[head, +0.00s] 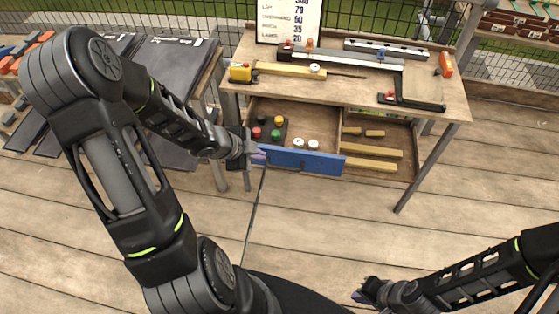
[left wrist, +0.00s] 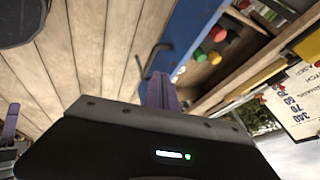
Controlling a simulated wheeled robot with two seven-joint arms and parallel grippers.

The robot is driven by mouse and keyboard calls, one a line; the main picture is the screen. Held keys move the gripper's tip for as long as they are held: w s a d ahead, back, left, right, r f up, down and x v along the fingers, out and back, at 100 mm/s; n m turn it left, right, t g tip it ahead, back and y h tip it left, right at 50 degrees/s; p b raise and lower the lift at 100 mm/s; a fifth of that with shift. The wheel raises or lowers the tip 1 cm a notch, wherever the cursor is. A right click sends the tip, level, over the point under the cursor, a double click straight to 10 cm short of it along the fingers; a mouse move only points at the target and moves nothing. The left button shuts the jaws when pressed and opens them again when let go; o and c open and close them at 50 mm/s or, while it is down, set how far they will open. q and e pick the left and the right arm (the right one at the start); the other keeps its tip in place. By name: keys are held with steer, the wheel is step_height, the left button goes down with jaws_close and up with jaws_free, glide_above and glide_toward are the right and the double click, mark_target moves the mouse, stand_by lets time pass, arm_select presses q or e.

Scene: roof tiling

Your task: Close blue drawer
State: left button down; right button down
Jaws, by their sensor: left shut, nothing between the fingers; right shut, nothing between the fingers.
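The blue drawer (head: 301,161) sticks out open from under the wooden workbench. Several coloured round pieces and two white ones lie in it. My left gripper (head: 262,154) is shut and empty at the left end of the blue front; I cannot tell if it touches. In the left wrist view the purple fingers (left wrist: 160,92) point at the blue front (left wrist: 190,30), close to its handle. My right gripper (head: 362,294) is shut and empty, low over the deck at the bottom right, away from the drawer.
The workbench top (head: 350,92) carries a yellow tape measure (head: 240,72), a level, a metal square and a price board (head: 290,20). An open compartment with wooden strips (head: 372,149) is right of the drawer. Dark sheets (head: 172,70) lie on a left table. Deck in front is clear.

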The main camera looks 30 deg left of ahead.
arm_select(q)
steer(key=shift+f, duration=0.1)
steer(key=b, duration=0.6)
glide_toward(283, 162)
steer(key=x, duration=0.4)
steer(key=shift+w+f, duration=0.1)
steer(key=shift+f, duration=0.3)
